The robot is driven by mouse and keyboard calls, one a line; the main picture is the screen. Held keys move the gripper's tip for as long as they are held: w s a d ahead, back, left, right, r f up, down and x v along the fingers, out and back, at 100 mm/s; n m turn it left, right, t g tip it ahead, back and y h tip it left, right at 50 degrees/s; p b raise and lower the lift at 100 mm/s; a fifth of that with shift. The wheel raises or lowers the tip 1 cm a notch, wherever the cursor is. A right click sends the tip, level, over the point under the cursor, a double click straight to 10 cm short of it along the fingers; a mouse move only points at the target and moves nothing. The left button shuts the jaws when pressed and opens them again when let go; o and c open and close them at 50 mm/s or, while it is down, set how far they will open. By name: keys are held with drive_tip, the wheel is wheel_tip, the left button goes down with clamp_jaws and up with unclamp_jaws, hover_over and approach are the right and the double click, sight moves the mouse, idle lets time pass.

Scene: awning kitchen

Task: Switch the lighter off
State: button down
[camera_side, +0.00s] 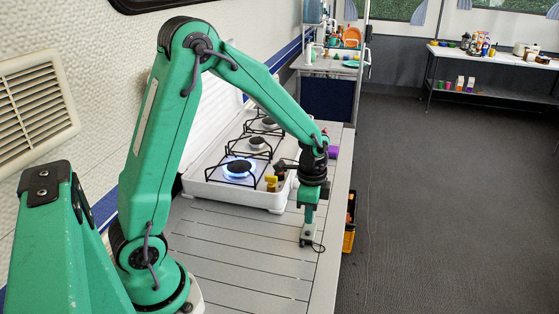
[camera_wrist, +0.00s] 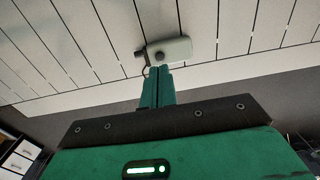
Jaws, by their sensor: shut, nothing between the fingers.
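A small pale grey device with a dark round knob and a dark end piece, which looks like the lighter (camera_wrist: 178,49), lies on the slatted counter in the wrist view. My gripper (camera_wrist: 157,69) has its green fingers together, with the tips close by the device's near edge; I cannot tell if they touch. In the side view my gripper (camera_side: 308,222) points straight down at the counter's right part. The front stove burner (camera_side: 239,167) has a blue flame.
An orange-yellow crate (camera_side: 349,238) is beside the counter's right edge. The counter (camera_side: 225,255) is clear to the left of my gripper.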

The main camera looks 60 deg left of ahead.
sight(308, 232)
wheel_tip(308, 232, up, 10)
drive_tip(key=shift+f, duration=0.25)
idle(0.5)
drive_tip(key=s+d+r+n+t, duration=0.1)
drive_tip(key=s+r+n, duration=0.3)
drive_tip(key=s, duration=0.4)
drive_tip(key=s+d+r+n+t, duration=0.1)
drive_tip(key=s+r+n+t, duration=0.3)
drive_tip(key=s, duration=0.4)
drive_tip(key=shift+s+d+r+n+t, duration=0.3)
drive_tip(key=shift+s+d+r+n, duration=0.1)
drive_tip(key=shift+r+n, duration=0.1)
idle(0.5)
